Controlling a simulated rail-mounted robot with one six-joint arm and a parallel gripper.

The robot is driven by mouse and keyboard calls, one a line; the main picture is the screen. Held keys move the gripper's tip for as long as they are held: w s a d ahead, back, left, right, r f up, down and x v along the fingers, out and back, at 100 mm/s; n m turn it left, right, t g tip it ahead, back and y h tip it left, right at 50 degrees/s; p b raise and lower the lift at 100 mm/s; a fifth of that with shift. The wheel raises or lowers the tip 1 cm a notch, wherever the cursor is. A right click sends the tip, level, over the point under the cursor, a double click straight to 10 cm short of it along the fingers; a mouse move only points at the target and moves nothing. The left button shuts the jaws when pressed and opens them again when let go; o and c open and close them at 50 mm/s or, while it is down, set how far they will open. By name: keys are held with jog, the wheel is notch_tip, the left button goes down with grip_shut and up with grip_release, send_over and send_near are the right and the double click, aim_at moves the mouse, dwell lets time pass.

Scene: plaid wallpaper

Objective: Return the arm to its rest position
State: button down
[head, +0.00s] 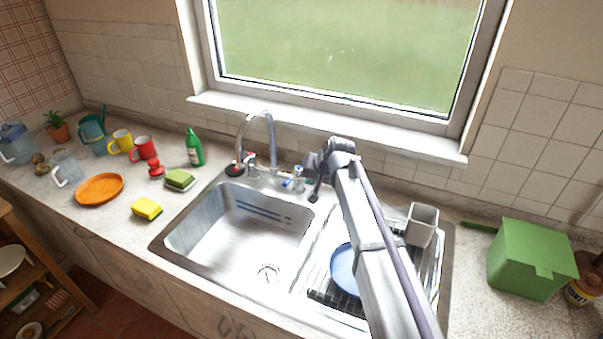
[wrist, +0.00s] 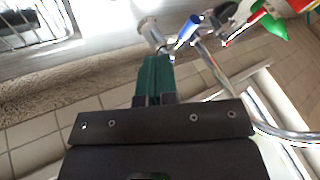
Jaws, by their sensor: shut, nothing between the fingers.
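My arm (head: 372,250) reaches from the bottom right of the head view up over the drainer side of the sink. My gripper (head: 314,194) is at its far end, close to the taps at the back of the sink. In the wrist view the two dark green fingers (wrist: 155,75) lie together, shut, with nothing held. A blue-handled tap part (wrist: 188,30) shows just beyond the fingertips. It cannot be told whether they touch it.
The faucet (head: 270,140) rises left of my gripper. The sink basin (head: 235,240) is empty. A blue plate (head: 344,268) and a grey cup (head: 421,225) stand by my arm on the drainer. A green box (head: 531,258) is right. The window sill (head: 330,125) is behind.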

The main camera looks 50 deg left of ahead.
jog(key=a+p+v, duration=0.1)
jog(key=p+v, duration=0.2)
jog(key=v, duration=0.2)
jog(key=d+f+m+h+b, duration=0.2)
jog(key=d+m, duration=0.3)
jog(key=d, duration=3.1)
jog(key=d+f+m+h+b, duration=0.3)
jog(key=d+f+m+h, duration=0.1)
jog(key=d, duration=3.2)
jog(key=shift+w+d+f+m+h, duration=0.2)
jog(key=shift+w+f+m+h, duration=0.2)
jog(key=shift+w+f, duration=0.1)
